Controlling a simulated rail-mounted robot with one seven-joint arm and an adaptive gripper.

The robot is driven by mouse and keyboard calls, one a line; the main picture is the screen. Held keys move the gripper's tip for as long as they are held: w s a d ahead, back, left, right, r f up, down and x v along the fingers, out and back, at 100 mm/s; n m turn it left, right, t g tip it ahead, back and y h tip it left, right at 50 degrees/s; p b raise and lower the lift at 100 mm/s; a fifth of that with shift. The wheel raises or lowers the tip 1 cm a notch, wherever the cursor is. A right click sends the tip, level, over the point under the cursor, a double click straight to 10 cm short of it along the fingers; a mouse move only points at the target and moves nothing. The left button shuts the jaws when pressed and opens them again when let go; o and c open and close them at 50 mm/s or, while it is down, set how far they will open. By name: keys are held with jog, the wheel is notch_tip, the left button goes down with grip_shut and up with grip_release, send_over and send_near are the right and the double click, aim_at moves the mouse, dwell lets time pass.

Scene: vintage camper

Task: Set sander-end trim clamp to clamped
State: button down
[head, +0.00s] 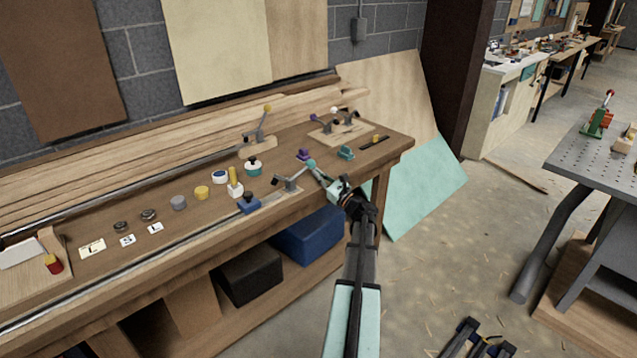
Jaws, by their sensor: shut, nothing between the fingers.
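Several toggle clamps stand on the wooden workbench (200,243); no readable label tells which is the sander-end trim clamp. The nearest, a grey clamp (291,183) at the bench's front edge, has a teal knob (311,163) on a lever slanting up to the right. My gripper (318,173) is shut and empty, with its tips close beside that knob; I cannot tell whether they touch. A yellow-knobbed clamp (260,127) stands farther back with its lever raised. Clamps with a purple knob (313,118) and a white knob (334,111) stand on a board at the back right.
A teal block (345,153) and purple piece (303,154) lie behind my gripper. Open floor (440,265) lies to the right.

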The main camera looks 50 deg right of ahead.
jog(key=shift+r+n+y+b, duration=0.6)
jog(key=shift+n+b, duration=0.45)
jog(key=shift+n, duration=0.15)
jog(key=r+n+b, duration=0.1)
jog(key=r+n+y+b, duration=0.1)
jog(key=n, duration=0.1)
jog(key=shift+w+a+r+b, duration=0.1)
jog(key=shift+a+r+b, duration=0.1)
jog(key=shift+a+b, duration=0.15)
jog(key=shift+w+a+r+n+g+y+b, duration=0.1)
jog(key=shift+a+r+n+g+y+b, duration=0.15)
jog(key=shift+r+n+b, duration=0.4)
jog(key=shift+a+r+n+g+y+b, duration=0.2)
jog(key=shift+a+r+n, duration=0.15)
jog(key=shift+n, duration=0.6)
jog(key=shift+w+a+r+n+g+y+b, duration=0.2)
jog(key=shift+r+n+b, duration=0.25)
jog(key=shift+n, duration=0.35)
jog(key=shift+s+r, duration=0.1)
jog(key=shift+s, duration=0.05)
jog(key=shift+s+a, duration=0.1)
send_near(311, 163)
notch_tip(311, 163, up, 2)
jog(key=s+a, duration=0.1)
jog(key=s, duration=0.1)
jog(key=shift+s+a+r+b, duration=0.1)
jog(key=shift+a+r+b, duration=0.1)
jog(key=shift+b, duration=0.25)
